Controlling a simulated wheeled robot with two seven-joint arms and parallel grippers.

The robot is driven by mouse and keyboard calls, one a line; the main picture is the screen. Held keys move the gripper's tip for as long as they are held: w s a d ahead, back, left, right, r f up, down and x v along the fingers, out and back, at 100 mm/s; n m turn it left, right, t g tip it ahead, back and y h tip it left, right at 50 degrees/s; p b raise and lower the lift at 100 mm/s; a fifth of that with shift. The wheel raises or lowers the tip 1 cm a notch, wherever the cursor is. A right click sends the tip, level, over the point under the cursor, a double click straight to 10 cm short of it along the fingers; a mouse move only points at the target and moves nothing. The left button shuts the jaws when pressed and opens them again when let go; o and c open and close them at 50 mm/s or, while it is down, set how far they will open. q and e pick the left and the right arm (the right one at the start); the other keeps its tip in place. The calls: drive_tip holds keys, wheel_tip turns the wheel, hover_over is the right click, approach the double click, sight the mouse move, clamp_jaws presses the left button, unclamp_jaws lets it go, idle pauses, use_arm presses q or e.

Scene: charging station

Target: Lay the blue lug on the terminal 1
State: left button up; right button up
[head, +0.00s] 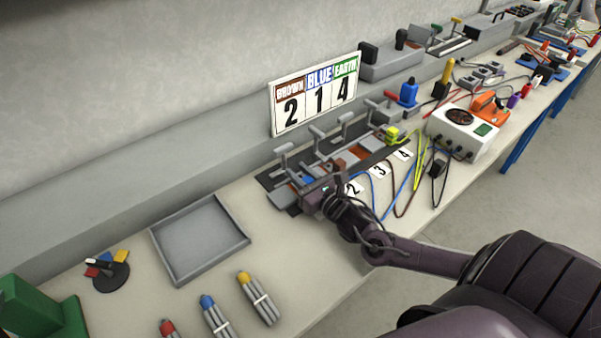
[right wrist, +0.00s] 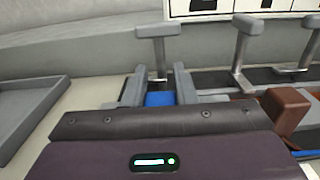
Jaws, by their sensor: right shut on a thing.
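My right gripper (head: 302,190) is over the near left end of the terminal strip (head: 266,181), at the leftmost lever clamp (head: 283,156), by the place of terminal 1. In the right wrist view its two grey fingers (right wrist: 160,92) stand on either side of a blue piece (right wrist: 160,99), which looks like the blue lug. The gripper is shut on it. The clamp's lever (right wrist: 158,32) stands up just beyond the fingers. Whether the lug touches the terminal is hidden by the gripper body. My left gripper is not in view.
A sign (head: 315,95) reads brown 2, blue 1, earth 4. Further lever clamps (head: 318,132) stand raised to the right, and a brown block (right wrist: 286,107) is close to the gripper's right. Cables run to a white tester (head: 462,132). An empty grey tray (head: 199,238) lies left.

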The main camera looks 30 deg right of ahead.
drive_tip(key=shift+f, duration=0.15)
drive_tip(key=o, duration=1)
drive_tip(key=shift+o, duration=0.2)
drive_tip(key=shift+s, duration=0.1)
drive_tip(key=shift+s+f, duration=0.1)
drive_tip(key=shift+s, duration=0.3)
drive_tip(key=s, duration=0.6)
drive_tip(key=shift+s+d, duration=0.3)
drive_tip(key=shift+s, duration=0.1)
